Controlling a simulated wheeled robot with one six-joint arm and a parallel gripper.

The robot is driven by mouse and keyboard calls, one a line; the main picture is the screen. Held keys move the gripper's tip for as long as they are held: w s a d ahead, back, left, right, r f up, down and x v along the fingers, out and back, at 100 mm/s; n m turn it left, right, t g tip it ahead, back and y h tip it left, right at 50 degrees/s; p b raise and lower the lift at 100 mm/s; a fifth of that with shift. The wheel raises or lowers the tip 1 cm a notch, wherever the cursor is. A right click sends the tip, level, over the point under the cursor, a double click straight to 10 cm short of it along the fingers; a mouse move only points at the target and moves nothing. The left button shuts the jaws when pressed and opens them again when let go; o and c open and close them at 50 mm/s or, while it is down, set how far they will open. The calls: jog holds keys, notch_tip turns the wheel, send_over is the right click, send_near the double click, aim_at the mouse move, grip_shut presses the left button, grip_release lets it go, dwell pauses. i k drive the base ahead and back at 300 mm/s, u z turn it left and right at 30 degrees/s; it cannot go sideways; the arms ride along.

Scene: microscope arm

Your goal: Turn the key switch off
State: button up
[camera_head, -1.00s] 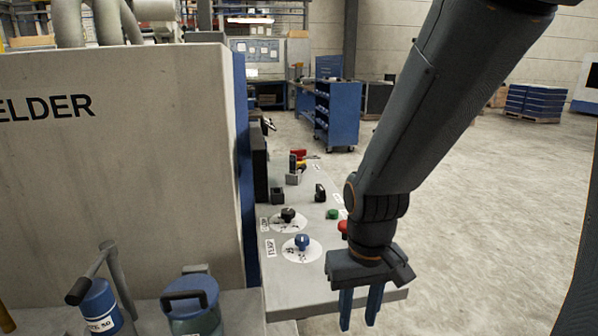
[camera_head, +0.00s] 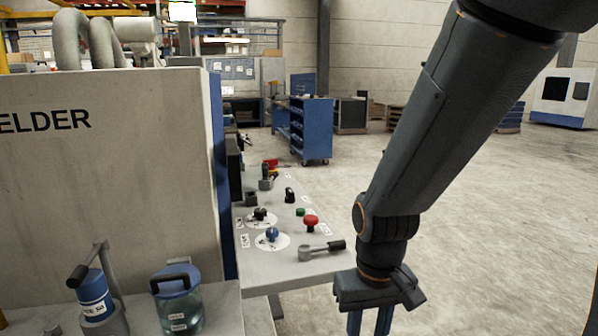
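My gripper (camera_head: 369,325) hangs pointing down at the lower right of the panel (camera_head: 270,270), beyond its near right corner in the picture. Its two blue fingers are apart with nothing visible between them; their tips are cut off by the bottom edge. A small upright black switch (camera_head: 290,195) stands at the right side of the panel and may be the key switch; it is too small to tell its position. My gripper is well apart from it.
The panel also carries a blue knob (camera_head: 272,234), a black knob (camera_head: 260,214), a red mushroom button (camera_head: 311,222), a green button (camera_head: 300,212) and a black-handled lever (camera_head: 322,250). A large grey welder cabinet (camera_head: 110,180) stands left. Open floor lies right.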

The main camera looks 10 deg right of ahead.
aim_at(263, 185)
jog(key=z, duration=1.1)
jog(key=i, duration=2.5)
jog(key=u, duration=2.3)
